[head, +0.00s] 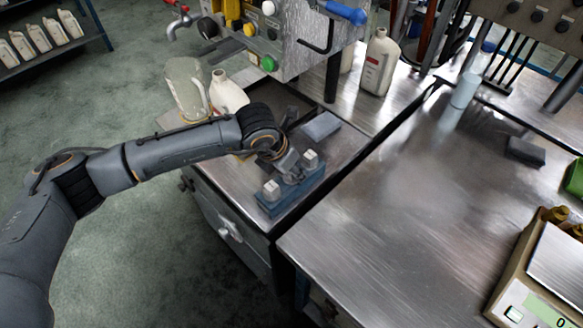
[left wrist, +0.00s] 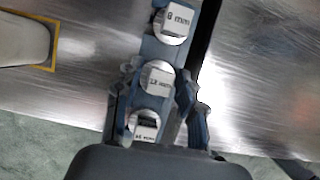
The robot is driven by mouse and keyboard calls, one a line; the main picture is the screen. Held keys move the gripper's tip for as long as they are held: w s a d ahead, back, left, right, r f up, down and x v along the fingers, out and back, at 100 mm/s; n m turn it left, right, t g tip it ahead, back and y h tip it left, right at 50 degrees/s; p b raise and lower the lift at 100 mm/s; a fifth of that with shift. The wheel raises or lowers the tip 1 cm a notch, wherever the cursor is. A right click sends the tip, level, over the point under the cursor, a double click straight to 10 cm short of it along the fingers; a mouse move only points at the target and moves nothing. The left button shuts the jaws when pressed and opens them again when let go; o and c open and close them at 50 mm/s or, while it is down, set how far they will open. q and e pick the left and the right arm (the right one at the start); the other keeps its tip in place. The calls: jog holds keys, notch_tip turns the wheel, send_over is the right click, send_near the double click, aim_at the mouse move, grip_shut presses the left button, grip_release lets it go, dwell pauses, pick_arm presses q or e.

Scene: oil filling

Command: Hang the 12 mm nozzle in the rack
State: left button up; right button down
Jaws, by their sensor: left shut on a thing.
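The blue rack (head: 290,200) stands on the metal bench, with a white-capped nozzle (head: 271,190) at its near end and another (head: 310,158) at its far end. In the left wrist view the caps line up along the rack (left wrist: 150,48): one marked 8 mm (left wrist: 175,20), the 12 mm nozzle (left wrist: 157,80) in the middle, and a third (left wrist: 145,126) whose label is partly hidden. My left gripper (head: 289,170) is over the rack's middle, its fingers shut around the 12 mm nozzle. I cannot tell whether the nozzle is fully seated. My right gripper is out of view.
A grey block (head: 320,126) lies behind the rack. White jugs (head: 228,93) and the filling machine (head: 290,40) stand beyond it. A gap separates this bench from the right-hand bench (head: 400,210), which is largely clear, with a scale (head: 540,290) at its right edge.

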pick_arm(q)
jog(key=o, duration=1.3)
jog(key=v, duration=1.2)
